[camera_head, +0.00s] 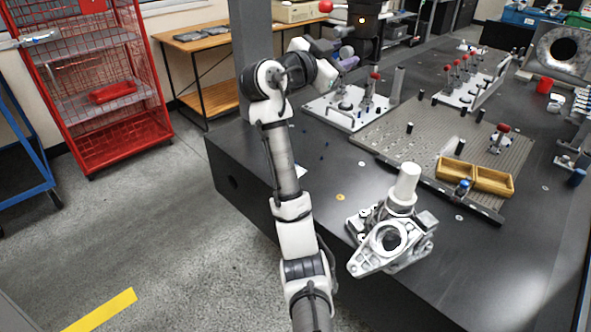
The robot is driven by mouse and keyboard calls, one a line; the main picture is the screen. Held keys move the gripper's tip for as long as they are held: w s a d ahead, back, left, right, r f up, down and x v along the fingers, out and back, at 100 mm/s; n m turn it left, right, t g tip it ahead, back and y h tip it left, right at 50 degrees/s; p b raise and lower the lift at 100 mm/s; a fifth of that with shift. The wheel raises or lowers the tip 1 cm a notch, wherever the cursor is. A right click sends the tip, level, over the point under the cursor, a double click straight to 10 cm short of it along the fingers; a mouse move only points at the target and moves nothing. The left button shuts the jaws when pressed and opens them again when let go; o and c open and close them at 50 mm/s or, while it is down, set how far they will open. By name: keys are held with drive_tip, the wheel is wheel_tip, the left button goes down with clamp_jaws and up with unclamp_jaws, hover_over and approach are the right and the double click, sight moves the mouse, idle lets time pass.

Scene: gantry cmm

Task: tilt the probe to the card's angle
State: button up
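A dark probe head (366,14) with a small lit orange spot hangs at the top edge of the picture; its upper part is cut off. A pale stem runs left from it to a red ball (325,6), apparently the probe's tip, lying roughly sideways. My arm reaches up from the bottom, and my gripper (346,56) is just below and left of the probe head. Its fingers are small and partly hidden by the wrist, so I cannot tell whether they touch the probe. No card with a readable angle can be made out.
The dark table (330,195) carries a grey perforated plate (440,135), a yellow tray (475,176) and a white fixture plate (345,112) with red-knobbed clamps. A metal casting (390,240) with a white cylinder stands at the front edge. A red wire cage (95,75) stands left; the floor between is clear.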

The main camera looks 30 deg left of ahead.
drive_tip(key=b+v, duration=0.1)
drive_tip(key=v, duration=0.6)
idle(0.3)
idle(0.3)
